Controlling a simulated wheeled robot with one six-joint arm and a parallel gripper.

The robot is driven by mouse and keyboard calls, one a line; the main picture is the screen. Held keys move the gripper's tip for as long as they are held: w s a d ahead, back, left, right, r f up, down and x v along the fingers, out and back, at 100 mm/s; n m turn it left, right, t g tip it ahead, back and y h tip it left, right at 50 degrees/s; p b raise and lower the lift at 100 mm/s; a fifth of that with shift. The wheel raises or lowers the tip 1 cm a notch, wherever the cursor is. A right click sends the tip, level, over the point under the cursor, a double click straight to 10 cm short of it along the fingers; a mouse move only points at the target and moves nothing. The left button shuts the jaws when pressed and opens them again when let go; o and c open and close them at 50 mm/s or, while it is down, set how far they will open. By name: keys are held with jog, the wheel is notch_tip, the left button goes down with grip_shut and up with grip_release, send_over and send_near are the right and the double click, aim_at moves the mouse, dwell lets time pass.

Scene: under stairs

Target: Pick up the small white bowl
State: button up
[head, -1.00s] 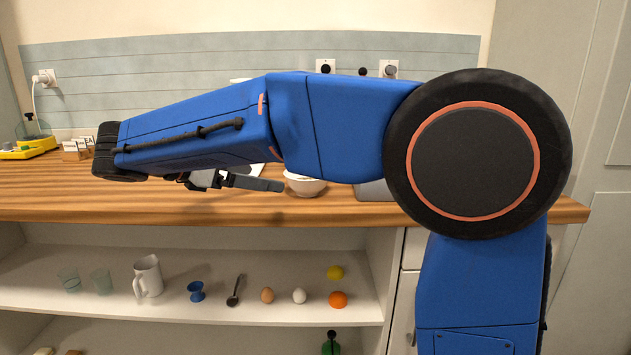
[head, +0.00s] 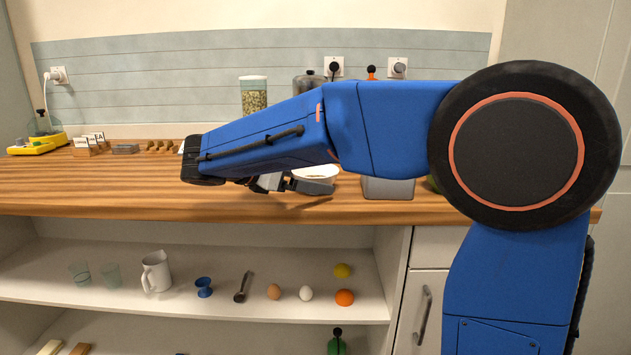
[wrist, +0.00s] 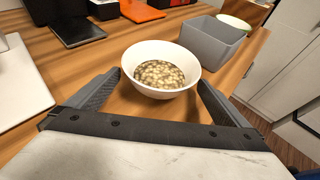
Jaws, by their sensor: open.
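The small white bowl (wrist: 131,63) stands upright on the wooden counter and holds small pale round pieces in a dark liquid. In the head view the bowl (head: 318,171) is partly hidden behind my arm and gripper. My gripper (wrist: 157,84) is open in the wrist view, with one finger at the lower left of the bowl and the other at its lower right. The bowl's near side sits at the fingertips. I cannot tell whether they touch it. In the head view my gripper (head: 312,187) is low over the counter's front.
A grey open bin (wrist: 211,46) stands close to the right of the bowl, with a green-rimmed bowl (wrist: 233,22) beyond it. Dark boxes and an orange item (wrist: 140,10) lie behind. A pale flat board (wrist: 20,85) lies left. The shelf below (head: 190,300) holds several small items.

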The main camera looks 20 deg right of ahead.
jog(key=x, duration=0.3)
jog(key=shift+w+d, duration=0.2)
jog(key=shift+d, duration=0.15)
jog(key=c, duration=1.2)
jog(key=shift+o, duration=0.2)
jog(key=shift+r, duration=0.1)
notch_tip(320, 180, up, 10)
dwell(0.3)
